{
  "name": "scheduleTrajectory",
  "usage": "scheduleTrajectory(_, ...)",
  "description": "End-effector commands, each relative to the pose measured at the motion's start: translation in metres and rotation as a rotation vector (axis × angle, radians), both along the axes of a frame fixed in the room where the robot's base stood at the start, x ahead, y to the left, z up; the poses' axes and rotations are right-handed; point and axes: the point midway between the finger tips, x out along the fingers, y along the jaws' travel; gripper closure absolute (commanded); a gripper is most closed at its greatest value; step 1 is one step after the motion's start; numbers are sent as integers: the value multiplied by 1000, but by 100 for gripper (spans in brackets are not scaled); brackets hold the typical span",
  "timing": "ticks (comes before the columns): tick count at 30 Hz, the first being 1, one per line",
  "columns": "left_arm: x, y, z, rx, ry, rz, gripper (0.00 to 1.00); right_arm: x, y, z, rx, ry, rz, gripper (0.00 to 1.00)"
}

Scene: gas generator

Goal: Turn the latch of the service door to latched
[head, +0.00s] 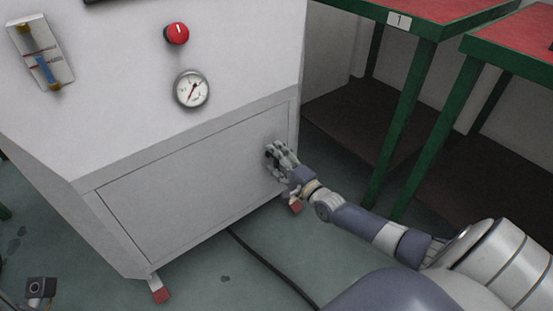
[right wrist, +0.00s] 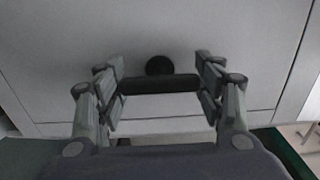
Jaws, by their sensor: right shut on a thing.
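The service door (head: 180,200) is the wide, shut grey panel low on the front of the generator cabinet. Its latch (head: 270,155) is a small dark handle near the door's right edge, mostly hidden by my right gripper (head: 279,159). In the right wrist view the latch is a black bar (right wrist: 160,84) with a round black hub (right wrist: 159,65) just above it. The bar spans crosswise between the two fingers of my right gripper (right wrist: 161,85), which is shut on its ends. My left gripper is not in view.
A red knob (head: 177,33), a round gauge (head: 192,89) and a sight-glass plate (head: 41,55) are on the cabinet above the door. Green-legged tables (head: 410,110) stand at the right. A black cable (head: 265,262) lies on the floor below the cabinet.

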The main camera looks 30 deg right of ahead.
Motion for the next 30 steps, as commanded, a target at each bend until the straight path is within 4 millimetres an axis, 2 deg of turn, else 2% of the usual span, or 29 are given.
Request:
scheduleTrajectory(3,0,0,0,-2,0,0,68,1,-1,2,8,-3,-3,81)
scheduleTrajectory(4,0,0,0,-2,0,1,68,1,-1,2,8,-3,-3,35)
scheduleTrajectory(6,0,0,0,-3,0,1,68,1,-1,2,7,-3,-3,20)
scheduleTrajectory(7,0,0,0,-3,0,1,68,1,-1,2,7,-3,-3,17)
scheduleTrajectory(20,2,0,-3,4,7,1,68,-3,-1,0,4,0,-1,17)
scheduleTrajectory(26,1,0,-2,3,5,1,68,-25,-2,-1,5,2,-1,17)
scheduleTrajectory(30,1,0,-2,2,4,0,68,-49,-4,-2,5,4,0,17)
